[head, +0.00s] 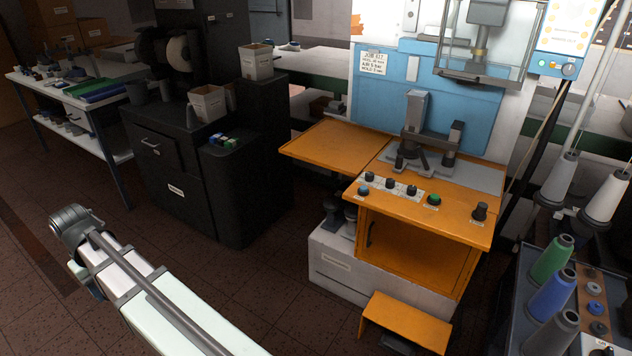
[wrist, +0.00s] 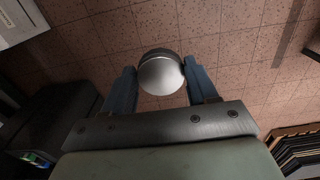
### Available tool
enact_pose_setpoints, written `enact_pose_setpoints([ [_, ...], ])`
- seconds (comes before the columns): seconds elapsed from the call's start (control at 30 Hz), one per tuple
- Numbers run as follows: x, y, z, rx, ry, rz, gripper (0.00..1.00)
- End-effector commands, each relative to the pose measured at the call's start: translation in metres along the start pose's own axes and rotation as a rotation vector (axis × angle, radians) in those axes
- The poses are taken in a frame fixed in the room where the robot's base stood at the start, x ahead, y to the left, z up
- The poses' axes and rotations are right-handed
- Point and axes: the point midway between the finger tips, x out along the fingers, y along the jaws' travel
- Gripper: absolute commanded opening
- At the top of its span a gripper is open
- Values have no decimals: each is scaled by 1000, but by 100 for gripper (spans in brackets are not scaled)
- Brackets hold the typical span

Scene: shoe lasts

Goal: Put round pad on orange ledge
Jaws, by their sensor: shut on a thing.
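The round pad (wrist: 160,74), a pale domed disc with a dark rim, sits between the two blue fingers of my gripper (wrist: 159,68) in the wrist view. The fingers press on its left and right sides, and the speckled floor shows behind it. In the head view my arm crosses the lower left; the gripper and pad cannot be made out there. The orange ledge (head: 325,146) is a flat, bare panel sticking out from the left side of the blue and orange machine. My arm is well to the left and in front of it.
Knobs and a green button (head: 434,200) line the machine's front panel. A press fixture (head: 413,145) stands behind them. A low orange step (head: 405,322) is below. A dark cabinet (head: 185,165) stands left of the ledge, and thread cones (head: 552,258) stand at right. Open floor lies between.

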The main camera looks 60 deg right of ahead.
Motion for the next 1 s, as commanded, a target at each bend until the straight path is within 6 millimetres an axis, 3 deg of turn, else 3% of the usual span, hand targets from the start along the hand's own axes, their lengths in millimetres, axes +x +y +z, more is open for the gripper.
enact_pose_setpoints([
  [0.17,0,38,1,61,1,0,24],
  [0.47,-3,125,12,204,1,0,24],
  [1.0,-13,278,58,462,1,0,24],
])
